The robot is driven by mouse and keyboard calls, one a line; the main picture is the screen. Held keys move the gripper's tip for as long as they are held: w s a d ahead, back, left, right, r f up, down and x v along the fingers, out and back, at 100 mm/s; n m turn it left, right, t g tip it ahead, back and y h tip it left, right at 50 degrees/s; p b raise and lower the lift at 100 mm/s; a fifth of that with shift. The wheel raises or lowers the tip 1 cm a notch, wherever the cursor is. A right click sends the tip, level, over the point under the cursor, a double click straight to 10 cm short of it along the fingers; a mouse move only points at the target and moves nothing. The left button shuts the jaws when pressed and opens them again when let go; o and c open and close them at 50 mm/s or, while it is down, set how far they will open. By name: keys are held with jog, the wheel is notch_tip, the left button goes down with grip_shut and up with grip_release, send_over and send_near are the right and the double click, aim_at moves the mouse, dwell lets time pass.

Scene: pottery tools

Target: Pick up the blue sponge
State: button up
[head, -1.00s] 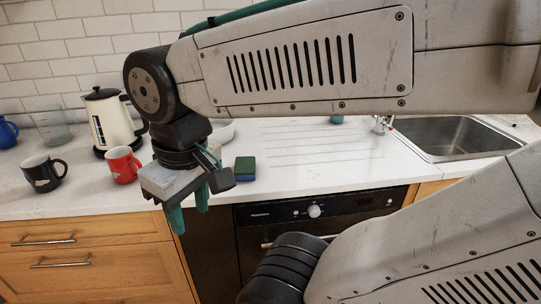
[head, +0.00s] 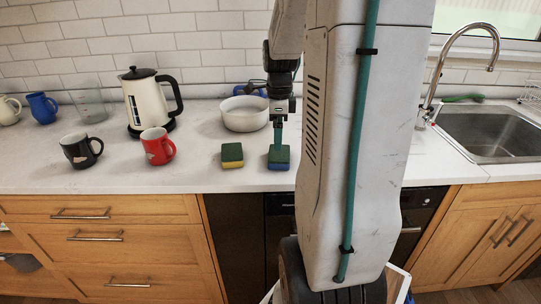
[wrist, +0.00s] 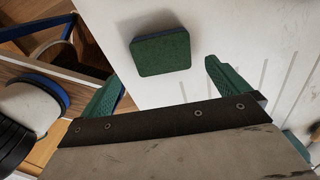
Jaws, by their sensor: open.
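The blue sponge (head: 279,165) has a green top and blue lower layer and lies on the white counter. In the wrist view the sponge (wrist: 160,53) shows its green face with a thin blue edge, ahead of and roughly between the fingers. My gripper (head: 278,143) points down, and in the head view its green finger overlaps the sponge's far edge; I cannot tell whether it touches. In the wrist view my gripper (wrist: 164,74) has its two green fingers spread wide with nothing between them.
A green-and-yellow sponge (head: 232,156) lies just left of the blue one. A white bowl (head: 244,114) stands behind, with a red mug (head: 157,147), black mug (head: 80,150) and kettle (head: 147,102) further left. The sink (head: 490,133) is at the right.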

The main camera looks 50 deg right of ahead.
aim_at(279, 153)
jog(key=f, duration=0.7)
jog(key=shift+s+d+f, duration=0.1)
jog(key=shift+d+f, duration=0.1)
jog(key=shift+f, duration=0.15)
jog(key=c, duration=0.5)
